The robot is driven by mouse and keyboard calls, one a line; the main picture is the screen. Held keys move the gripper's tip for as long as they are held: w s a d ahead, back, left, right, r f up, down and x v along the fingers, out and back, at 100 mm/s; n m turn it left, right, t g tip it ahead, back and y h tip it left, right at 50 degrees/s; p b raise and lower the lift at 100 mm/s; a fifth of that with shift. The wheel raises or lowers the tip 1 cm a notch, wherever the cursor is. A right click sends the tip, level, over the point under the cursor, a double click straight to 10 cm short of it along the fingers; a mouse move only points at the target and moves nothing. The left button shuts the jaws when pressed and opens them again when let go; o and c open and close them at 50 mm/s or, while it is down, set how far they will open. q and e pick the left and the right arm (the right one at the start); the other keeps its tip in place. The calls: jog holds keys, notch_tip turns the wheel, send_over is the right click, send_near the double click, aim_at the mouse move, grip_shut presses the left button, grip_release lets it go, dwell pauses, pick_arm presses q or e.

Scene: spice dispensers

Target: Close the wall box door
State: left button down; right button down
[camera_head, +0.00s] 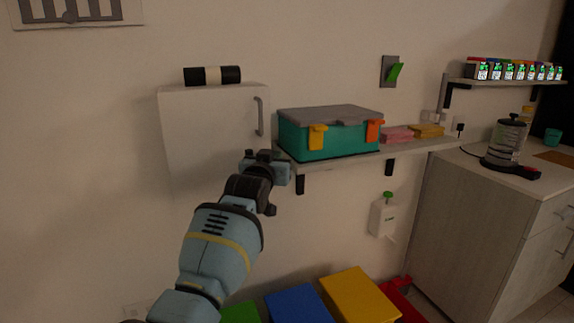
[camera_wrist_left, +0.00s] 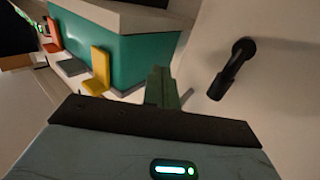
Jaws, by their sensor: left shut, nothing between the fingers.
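The wall box (camera_head: 195,130) is a white cabinet on the wall in the left half of the head view. Its door (camera_head: 225,120) faces me and has a grey vertical handle (camera_head: 259,117) near its right edge. No clear gap shows around the door, and its lower right part is hidden behind my arm. My left gripper (camera_head: 281,162) is below and right of the handle, shut and empty. In the left wrist view, its closed fingers (camera_wrist_left: 163,88) stand apart from the dark handle (camera_wrist_left: 230,70). My right gripper is in neither view.
A teal toolbox (camera_head: 330,135) with orange clasps stands on a shelf (camera_head: 400,152) close to the left gripper. A dark cylinder with a pale band (camera_head: 212,75) lies on top of the wall box. Coloured bins (camera_head: 360,295) are below. Wall space under the shelf is mostly free.

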pick_arm(q)
jog(key=s+d, duration=0.3)
jog(key=s, duration=0.3)
jog(key=shift+s+d+p, duration=0.25)
jog(key=shift+s+p, duration=0.15)
